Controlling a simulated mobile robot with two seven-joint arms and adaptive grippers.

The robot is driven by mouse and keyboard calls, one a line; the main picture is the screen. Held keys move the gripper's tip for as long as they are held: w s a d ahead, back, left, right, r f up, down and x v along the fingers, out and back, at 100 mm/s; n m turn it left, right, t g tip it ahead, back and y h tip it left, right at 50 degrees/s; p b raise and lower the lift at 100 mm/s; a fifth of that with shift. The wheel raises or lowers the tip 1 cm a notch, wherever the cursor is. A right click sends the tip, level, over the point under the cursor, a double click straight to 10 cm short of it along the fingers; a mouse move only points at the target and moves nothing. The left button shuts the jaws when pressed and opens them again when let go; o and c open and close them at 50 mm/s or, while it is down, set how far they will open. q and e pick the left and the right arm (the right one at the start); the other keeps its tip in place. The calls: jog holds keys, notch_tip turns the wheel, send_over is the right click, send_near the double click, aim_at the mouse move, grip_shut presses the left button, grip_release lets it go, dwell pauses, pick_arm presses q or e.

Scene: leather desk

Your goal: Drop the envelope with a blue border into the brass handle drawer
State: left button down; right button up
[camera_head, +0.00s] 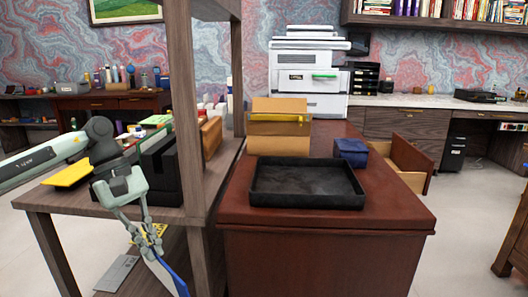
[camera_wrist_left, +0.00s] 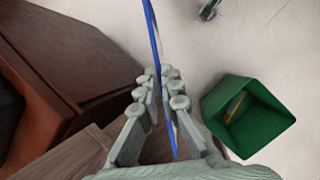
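My left gripper (camera_head: 150,240) is shut on the envelope with a blue border (camera_head: 168,276), which hangs down from the fingers in front of the wooden shelf unit. In the left wrist view the envelope (camera_wrist_left: 154,50) shows nearly edge-on, as a thin blue and white strip between the fingers (camera_wrist_left: 162,90). An open wooden drawer (camera_head: 410,163) sticks out from the right side of the red-brown desk; its handle cannot be made out. The gripper is well to the left of this drawer, with the desk between them. My right gripper is not in view.
The desk (camera_head: 320,218) bears a black tray (camera_head: 262,201), a dark blue box (camera_head: 350,151) and a tan file holder (camera_head: 278,146). The shelf unit's post (camera_head: 186,110) stands close to my left arm. A green bin (camera_wrist_left: 262,128) is on the floor.

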pick_arm(q)
jog(key=s+d+f+m+g+y, duration=0.2)
jog(key=s+d+f+m, duration=0.2)
jog(key=f+m, duration=0.3)
jog(key=shift+s+m+y, duration=0.4)
jog(key=shift+s+m, duration=0.4)
jog(key=shift+m, duration=0.2)
